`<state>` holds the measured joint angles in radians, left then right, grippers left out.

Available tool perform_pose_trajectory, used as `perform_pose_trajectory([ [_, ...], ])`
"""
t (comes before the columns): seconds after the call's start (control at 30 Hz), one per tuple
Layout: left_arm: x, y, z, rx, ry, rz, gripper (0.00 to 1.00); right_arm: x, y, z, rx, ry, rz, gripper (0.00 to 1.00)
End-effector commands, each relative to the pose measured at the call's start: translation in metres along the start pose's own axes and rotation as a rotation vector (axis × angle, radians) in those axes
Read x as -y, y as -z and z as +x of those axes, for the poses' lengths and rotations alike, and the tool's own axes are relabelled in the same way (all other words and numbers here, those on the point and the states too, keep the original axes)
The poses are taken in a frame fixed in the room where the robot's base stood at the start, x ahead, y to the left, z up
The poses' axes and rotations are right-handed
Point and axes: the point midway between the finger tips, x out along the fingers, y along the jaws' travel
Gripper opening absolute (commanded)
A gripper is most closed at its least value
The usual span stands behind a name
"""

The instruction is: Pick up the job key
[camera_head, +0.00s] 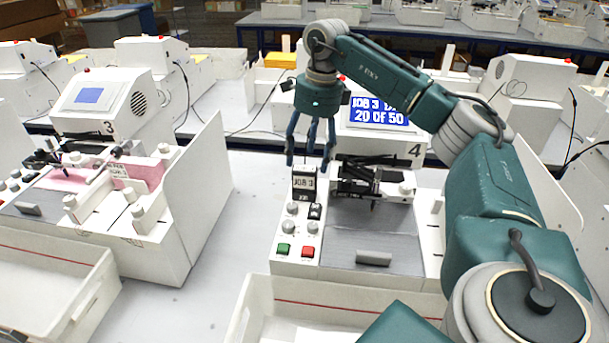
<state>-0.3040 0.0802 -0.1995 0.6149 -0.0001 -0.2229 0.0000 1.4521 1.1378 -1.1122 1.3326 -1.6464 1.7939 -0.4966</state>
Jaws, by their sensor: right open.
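The job key (305,184) is a small dark piece with a white label reading "JOB 3". It stands upright at the top of the control panel of plotter 4 (285,265). My right gripper (310,163) points down just above the key, with its fingers spread apart and nothing between them. The fingertips are close to the key's top; I cannot tell whether they touch it. My left gripper is out of view.
Knobs, a green button (284,249) and a red button (308,252) lie below the key. The dark pen carriage (358,180) is close on the right. The blue screen (379,114) reads "20 OF 50". Plotter 3 (150,225) stands left, beyond a clear strip of table.

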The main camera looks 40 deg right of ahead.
Motion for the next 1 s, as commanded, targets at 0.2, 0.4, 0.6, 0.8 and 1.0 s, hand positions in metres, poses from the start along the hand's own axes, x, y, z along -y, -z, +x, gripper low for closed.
perform_pose_trajectory([
  [0.2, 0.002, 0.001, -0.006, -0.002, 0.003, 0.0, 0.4, 0.0, 0.0, 0.023, 0.0, 0.0, 0.0, 0.61],
  [0.4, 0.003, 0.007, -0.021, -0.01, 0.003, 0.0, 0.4, 0.0, -0.001, 0.043, -0.004, -0.002, 0.0, 0.61],
  [0.6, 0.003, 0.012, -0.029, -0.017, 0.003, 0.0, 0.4, 0.001, -0.002, 0.071, -0.001, 0.0, 0.0, 0.61],
  [0.8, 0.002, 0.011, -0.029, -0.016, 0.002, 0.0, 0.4, 0.001, -0.002, 0.078, 0.001, 0.001, 0.0, 0.61],
  [1.0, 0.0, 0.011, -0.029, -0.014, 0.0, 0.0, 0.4, 0.001, -0.002, 0.077, 0.001, 0.001, 0.0, 0.4],
])
